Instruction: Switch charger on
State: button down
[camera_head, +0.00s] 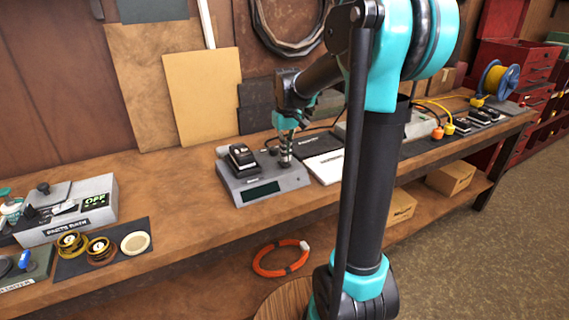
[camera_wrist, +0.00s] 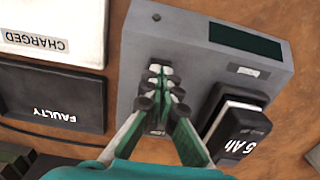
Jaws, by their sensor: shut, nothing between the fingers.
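The grey charger (camera_head: 245,180) sits on the workbench, with a dark, blank display on its front face (camera_head: 262,192). A black battery (camera_head: 240,155) rests in its left part; in the wrist view the battery (camera_wrist: 238,125) reads 5 Ah. My gripper (camera_head: 286,158) points down at the charger's top, right of the battery. In the wrist view my gripper (camera_wrist: 161,88) is shut and empty, its fingertips close over the charger (camera_wrist: 195,45).
A white CHARGED mat (camera_wrist: 60,30) and a black FAULTY mat (camera_wrist: 50,95) lie beside the charger. A grey unit reading OFF (camera_head: 65,220) stands at bench left, near several round pieces (camera_head: 101,248). Batteries and a yellow reel (camera_head: 494,80) are at the right. An orange ring (camera_head: 282,258) is lower down.

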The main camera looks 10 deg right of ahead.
aim_at(286, 164)
jog(key=shift+f, duration=1)
dwell(0.6)
jog(key=shift+r, duration=3.5)
